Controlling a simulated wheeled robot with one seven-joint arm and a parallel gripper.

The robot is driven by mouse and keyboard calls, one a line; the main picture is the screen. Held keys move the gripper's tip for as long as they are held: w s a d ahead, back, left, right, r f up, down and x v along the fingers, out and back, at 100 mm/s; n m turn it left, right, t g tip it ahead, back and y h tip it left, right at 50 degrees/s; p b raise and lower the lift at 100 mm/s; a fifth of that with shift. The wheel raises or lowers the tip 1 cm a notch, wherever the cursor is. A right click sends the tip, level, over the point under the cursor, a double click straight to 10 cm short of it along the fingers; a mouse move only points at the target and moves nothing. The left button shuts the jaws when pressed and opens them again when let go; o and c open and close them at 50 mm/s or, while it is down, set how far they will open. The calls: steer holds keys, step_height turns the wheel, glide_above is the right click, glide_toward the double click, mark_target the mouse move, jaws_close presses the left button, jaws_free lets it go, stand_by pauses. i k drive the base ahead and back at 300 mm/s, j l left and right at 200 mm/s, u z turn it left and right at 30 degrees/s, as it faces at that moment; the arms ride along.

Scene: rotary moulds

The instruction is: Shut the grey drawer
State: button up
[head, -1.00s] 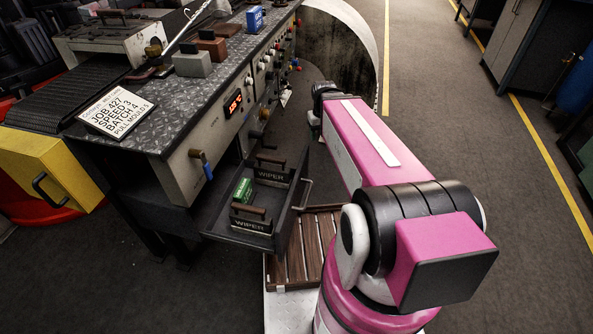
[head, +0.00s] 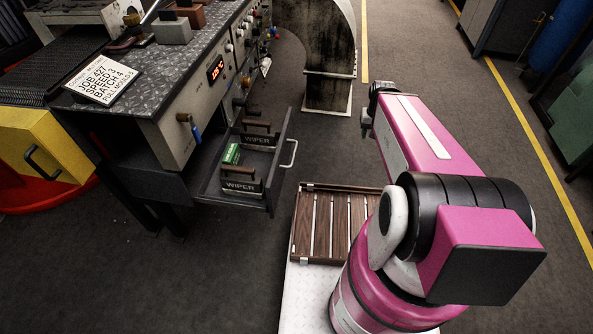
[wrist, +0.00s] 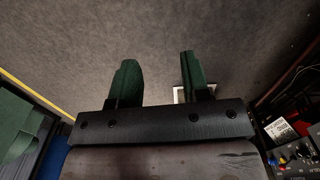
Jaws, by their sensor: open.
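The grey drawer (head: 270,184) is pulled out of the machine bench in the head view, with its bar handle (head: 291,153) on the right side. Inside it lie two blocks labelled WIPER with brown handles, and a green box (head: 232,154). My gripper (head: 366,112) is at the far end of my pink arm, right of and beyond the drawer, apart from it. In the wrist view my gripper (wrist: 157,80) shows two green fingers spread apart with nothing between them. The drawer does not show in the wrist view.
A yellow drawer (head: 45,150) with a black handle is at the left. A slatted wooden tray (head: 331,222) lies on my base. A large curved drum guard (head: 325,50) stands beyond. The floor between the drawer and my arm is clear.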

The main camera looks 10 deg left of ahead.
mark_target(272, 167)
steer(key=k+l+u, duration=0.3)
steer(key=u, duration=0.15)
steer(key=k+u, duration=0.15)
steer(key=u, duration=0.3)
steer(key=k+u, duration=0.2)
steer(key=u, duration=0.3)
steer(key=k+j+z, duration=0.3)
steer(key=i+j, duration=0.05)
